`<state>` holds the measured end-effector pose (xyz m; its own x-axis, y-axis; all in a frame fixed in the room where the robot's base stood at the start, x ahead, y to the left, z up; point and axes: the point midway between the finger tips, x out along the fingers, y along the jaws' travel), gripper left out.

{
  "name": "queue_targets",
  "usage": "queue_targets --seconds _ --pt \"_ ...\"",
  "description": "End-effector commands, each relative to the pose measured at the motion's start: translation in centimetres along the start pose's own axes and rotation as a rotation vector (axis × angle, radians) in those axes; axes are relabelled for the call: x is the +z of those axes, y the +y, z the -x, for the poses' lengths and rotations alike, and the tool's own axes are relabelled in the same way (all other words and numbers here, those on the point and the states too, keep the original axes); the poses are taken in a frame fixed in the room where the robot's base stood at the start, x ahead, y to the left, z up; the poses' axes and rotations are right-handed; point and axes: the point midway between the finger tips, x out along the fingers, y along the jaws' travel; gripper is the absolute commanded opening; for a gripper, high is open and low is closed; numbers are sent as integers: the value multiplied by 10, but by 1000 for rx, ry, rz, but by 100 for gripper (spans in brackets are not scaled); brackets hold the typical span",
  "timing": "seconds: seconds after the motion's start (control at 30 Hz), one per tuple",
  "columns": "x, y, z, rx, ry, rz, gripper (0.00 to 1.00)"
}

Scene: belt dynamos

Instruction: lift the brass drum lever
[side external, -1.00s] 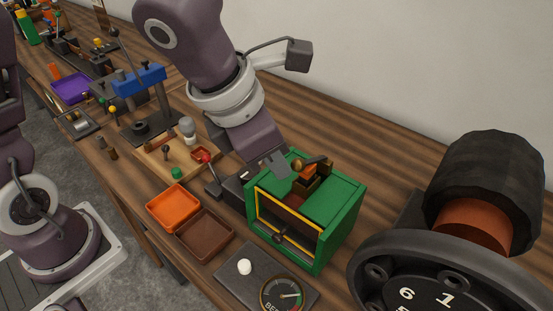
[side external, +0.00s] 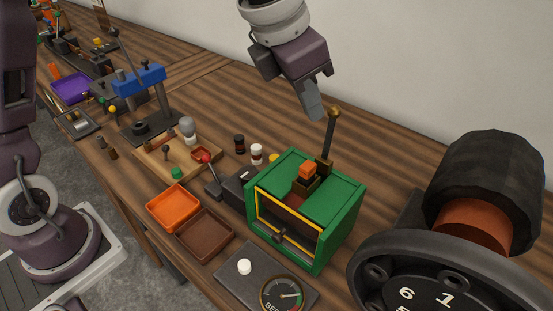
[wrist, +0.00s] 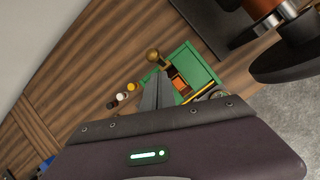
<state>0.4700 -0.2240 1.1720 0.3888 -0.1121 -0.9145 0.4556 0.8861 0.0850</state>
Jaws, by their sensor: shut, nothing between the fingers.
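The brass drum lever (side external: 328,138) stands nearly upright on top of the green box (side external: 340,205), a dark rod with a round brass knob at its upper end. In the wrist view the brass knob (wrist: 153,55) shows just beyond the fingers. My gripper (side external: 316,114) is shut and empty, with its fingertips close to the left of the knob. I cannot tell whether they touch. The shut fingers also show in the wrist view (wrist: 157,80), partly covering the green box (wrist: 196,65). A small orange block (side external: 307,169) sits beside the lever's foot.
An orange tray (side external: 173,207) and a brown tray (side external: 205,235) lie left of the box. A red-knobbed lever (side external: 206,160) and small bottles (side external: 256,153) stand behind them. A large black drum (side external: 487,188) fills the right. The bench behind the box is clear.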

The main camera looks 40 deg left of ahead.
Motion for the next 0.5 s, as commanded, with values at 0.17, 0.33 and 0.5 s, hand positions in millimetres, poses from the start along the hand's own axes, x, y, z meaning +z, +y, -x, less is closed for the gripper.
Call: queue_targets --seconds 0.17,0.33,0.5 --pt "16 8 -3 -1 0 0 0" --pt "27 14 -7 -1 -1 0 0" --pt "34 18 -10 0 -1 -1 0"
